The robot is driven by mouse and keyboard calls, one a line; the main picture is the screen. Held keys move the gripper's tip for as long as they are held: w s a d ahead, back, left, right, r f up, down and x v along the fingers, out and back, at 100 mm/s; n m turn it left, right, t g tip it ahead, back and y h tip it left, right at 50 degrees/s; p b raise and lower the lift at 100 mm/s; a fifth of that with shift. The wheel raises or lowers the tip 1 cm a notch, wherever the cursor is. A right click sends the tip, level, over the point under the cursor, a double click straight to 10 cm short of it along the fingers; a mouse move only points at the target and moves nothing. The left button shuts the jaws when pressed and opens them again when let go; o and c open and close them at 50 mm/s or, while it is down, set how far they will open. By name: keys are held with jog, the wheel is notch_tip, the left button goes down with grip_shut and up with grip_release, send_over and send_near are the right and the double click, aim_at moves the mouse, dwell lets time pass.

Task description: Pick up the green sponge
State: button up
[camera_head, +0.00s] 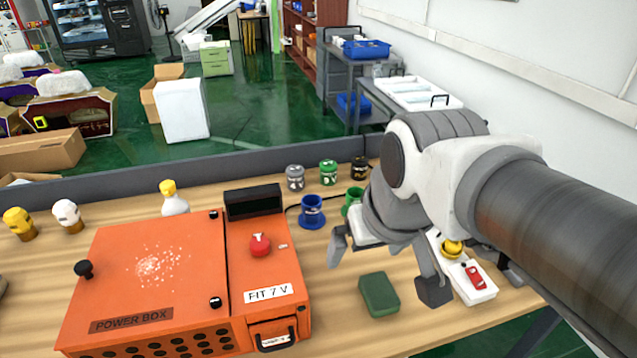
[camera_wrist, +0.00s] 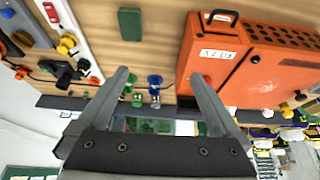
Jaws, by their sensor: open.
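The green sponge (camera_head: 379,295) is a dark green block lying flat on the wooden table, right of the orange power box. In the wrist view the sponge (camera_wrist: 130,24) shows near the top, beyond the left fingertip. My gripper (camera_head: 384,268) is open with nothing between its fingers. In the head view it hangs above the table around the sponge's far side, one finger to the left and one to the right. In the wrist view the gripper (camera_wrist: 160,78) shows both fingers spread wide. The fingers appear apart from the sponge.
The orange power box (camera_head: 190,280) stands left of the sponge. Blue (camera_head: 312,212) and green (camera_head: 352,200) objects stand behind it. A white panel (camera_head: 470,280) with a yellow knob and red switch lies to the right. The table's front edge is near the sponge.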

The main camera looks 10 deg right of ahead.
jog(key=w+d+f+g, duration=0.3)
jog(key=w+d, duration=0.2)
jog(key=w, duration=0.1)
jog(key=g, duration=0.2)
send_over(381, 292)
notch_tip(381, 292, down, 6)
jog(key=f, duration=0.1)
notch_tip(381, 292, down, 17)
jog(key=shift+b, duration=0.55)
jog(key=c, duration=1.3)
jog(key=shift+r, duration=0.1)
